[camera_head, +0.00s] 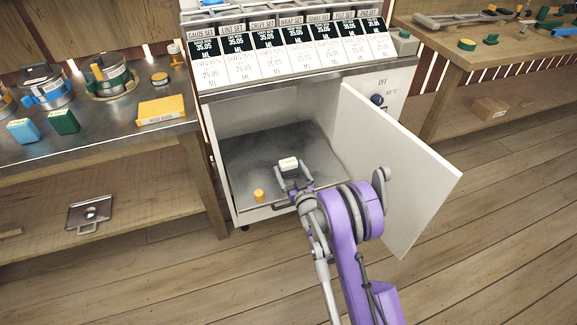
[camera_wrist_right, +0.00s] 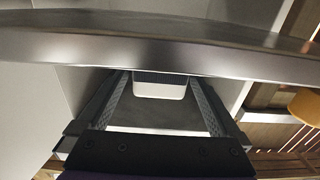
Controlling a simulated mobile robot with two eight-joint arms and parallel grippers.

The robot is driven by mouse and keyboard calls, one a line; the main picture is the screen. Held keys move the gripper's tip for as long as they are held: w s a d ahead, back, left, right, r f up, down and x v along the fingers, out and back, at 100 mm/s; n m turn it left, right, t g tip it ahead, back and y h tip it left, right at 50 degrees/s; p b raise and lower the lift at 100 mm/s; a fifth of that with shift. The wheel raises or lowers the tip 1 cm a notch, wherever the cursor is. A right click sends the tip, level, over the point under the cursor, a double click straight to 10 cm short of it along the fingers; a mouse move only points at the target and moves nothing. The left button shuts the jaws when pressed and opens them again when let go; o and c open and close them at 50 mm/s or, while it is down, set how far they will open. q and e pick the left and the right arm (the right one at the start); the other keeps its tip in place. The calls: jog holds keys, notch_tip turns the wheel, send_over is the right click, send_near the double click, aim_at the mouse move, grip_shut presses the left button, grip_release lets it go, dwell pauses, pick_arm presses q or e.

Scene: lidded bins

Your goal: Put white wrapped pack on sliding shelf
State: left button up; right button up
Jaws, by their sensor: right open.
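The white wrapped pack (camera_head: 289,162) is in the open cabinet, on or just above the dark sliding shelf (camera_head: 247,150). My right gripper (camera_head: 291,172) reaches in over the shelf's front edge. Its fingers are open, one on each side of the pack. In the right wrist view the pack (camera_wrist_right: 160,88) shows as a pale block between the spread fingers (camera_wrist_right: 165,95), partly hidden by a metal edge; I cannot tell whether a finger touches it. My left gripper is not in view.
A small orange cylinder (camera_head: 258,196) stands near the shelf's front left. The cabinet door (camera_head: 400,170) hangs open to the right of my arm. Benches stand left (camera_head: 120,125) and right (camera_head: 455,50). The shelf's rear is clear.

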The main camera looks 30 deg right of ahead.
jog(key=v, duration=0.6)
jog(key=shift+s+p, duration=0.2)
jog(key=shift+p, duration=0.1)
jog(key=s+a+r+g+b, duration=0.3)
jog(key=s+a+r+g, duration=0.25)
jog(key=s+a, duration=0.25)
jog(key=s+a+n+g+y, duration=0.1)
jog(key=s+a+g, duration=0.3)
jog(key=s, duration=0.7)
jog(key=s+a+n+g+y, duration=0.1)
jog(key=s+a+g+y, duration=0.2)
jog(key=s+a, duration=0.5)
jog(key=s, duration=0.3)
jog(key=shift+a+f+n+g, duration=0.2)
jog(key=shift+f+n+g, duration=0.1)
jog(key=shift+n+g, duration=0.1)
